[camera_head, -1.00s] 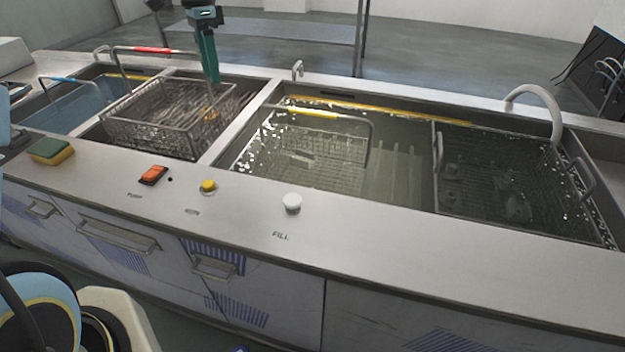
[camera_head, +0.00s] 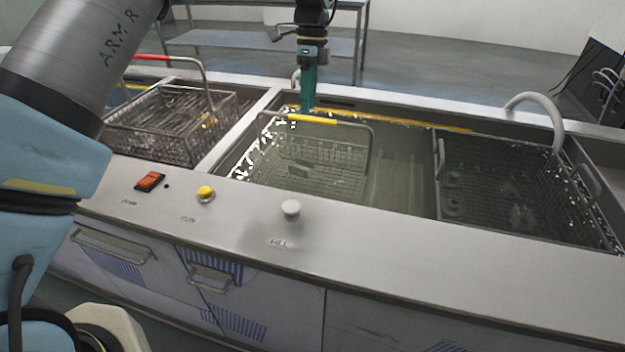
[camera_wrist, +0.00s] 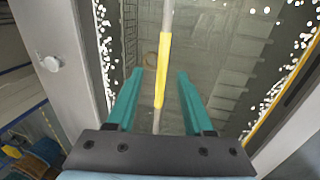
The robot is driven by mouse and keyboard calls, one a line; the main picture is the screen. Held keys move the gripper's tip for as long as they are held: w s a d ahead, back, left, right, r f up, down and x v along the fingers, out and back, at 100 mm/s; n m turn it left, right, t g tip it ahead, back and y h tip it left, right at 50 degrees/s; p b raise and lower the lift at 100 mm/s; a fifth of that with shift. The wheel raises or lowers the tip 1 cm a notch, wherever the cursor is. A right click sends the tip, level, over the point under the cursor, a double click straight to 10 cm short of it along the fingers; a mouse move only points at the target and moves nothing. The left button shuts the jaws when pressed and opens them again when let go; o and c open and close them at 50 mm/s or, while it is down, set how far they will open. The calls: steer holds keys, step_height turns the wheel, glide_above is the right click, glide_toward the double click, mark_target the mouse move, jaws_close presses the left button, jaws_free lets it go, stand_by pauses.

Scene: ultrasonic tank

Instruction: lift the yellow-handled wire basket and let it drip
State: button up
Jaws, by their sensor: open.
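The wire basket (camera_head: 325,160) with the yellow handle grip (camera_head: 312,119) sits in the water of the middle tank, its handle bar standing above the surface. My gripper (camera_head: 308,108) points down at the handle, in front of or behind the yellow grip; the head view does not settle the height. In the wrist view, the yellow grip (camera_wrist: 163,70) runs between the two teal fingers of my gripper (camera_wrist: 155,88). The fingers are apart, with a gap on both sides of the bar. The basket's lower part is under water.
A red-handled basket (camera_head: 172,122) stands in the left basin. Another wire basket (camera_head: 520,185) is in the right part of the tank, near a curved pale spout (camera_head: 540,105). The front counter carries an orange switch (camera_head: 150,181), a yellow button (camera_head: 205,193) and a white knob (camera_head: 290,208).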

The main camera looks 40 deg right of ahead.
mark_target(311, 118)
steer(key=f, duration=0.1)
steer(key=f+p, duration=0.1)
steer(key=f, duration=0.1)
steer(key=s+f+p, duration=0.1)
steer(key=f, duration=0.1)
steer(key=shift+a, duration=0.1)
steer(key=shift+c, duration=0.3)
steer(key=shift+r, duration=0.1)
jaws_close()
